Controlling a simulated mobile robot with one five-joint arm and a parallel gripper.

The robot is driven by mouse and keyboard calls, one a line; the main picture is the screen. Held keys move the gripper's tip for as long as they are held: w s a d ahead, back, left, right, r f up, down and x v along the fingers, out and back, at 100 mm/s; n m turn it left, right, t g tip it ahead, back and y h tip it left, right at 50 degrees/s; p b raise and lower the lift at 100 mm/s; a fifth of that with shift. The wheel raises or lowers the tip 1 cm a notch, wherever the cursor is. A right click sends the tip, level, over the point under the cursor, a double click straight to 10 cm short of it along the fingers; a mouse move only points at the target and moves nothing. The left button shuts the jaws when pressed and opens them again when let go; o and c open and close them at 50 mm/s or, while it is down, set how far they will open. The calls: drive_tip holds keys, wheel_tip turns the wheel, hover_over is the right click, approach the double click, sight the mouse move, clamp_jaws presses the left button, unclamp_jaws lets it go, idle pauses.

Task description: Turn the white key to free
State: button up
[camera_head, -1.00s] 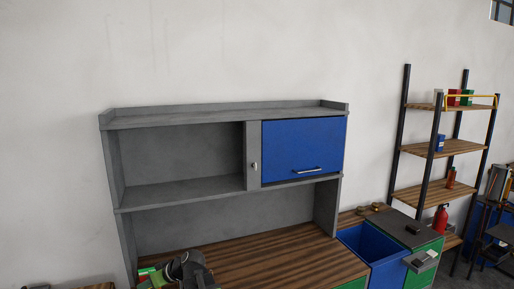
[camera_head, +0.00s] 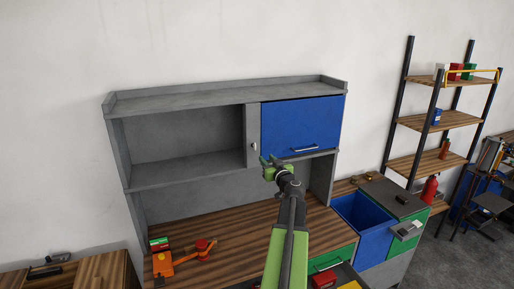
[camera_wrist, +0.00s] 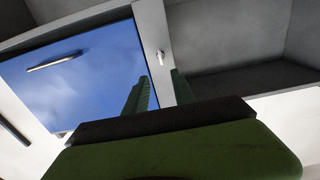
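The small white key (camera_head: 254,145) sits on the narrow grey panel just left of the blue cabinet door (camera_head: 302,125). It also shows in the wrist view (camera_wrist: 161,57), pointing roughly along the panel. My green gripper (camera_head: 268,162) is raised in front of the cabinet, slightly below and right of the key in the head view. In the wrist view its two fingers (camera_wrist: 161,88) stand apart with nothing between them, and the key shows beyond the gap. I see no contact with the key. The blue door, with its silver handle, looks closed.
An empty grey shelf (camera_head: 185,168) is left of the key. The wooden worktop (camera_head: 215,225) below holds an orange tool (camera_head: 163,264) and a green-and-red box (camera_head: 158,244).

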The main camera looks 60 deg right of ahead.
sight(255, 146)
drive_tip(key=x, duration=1.3)
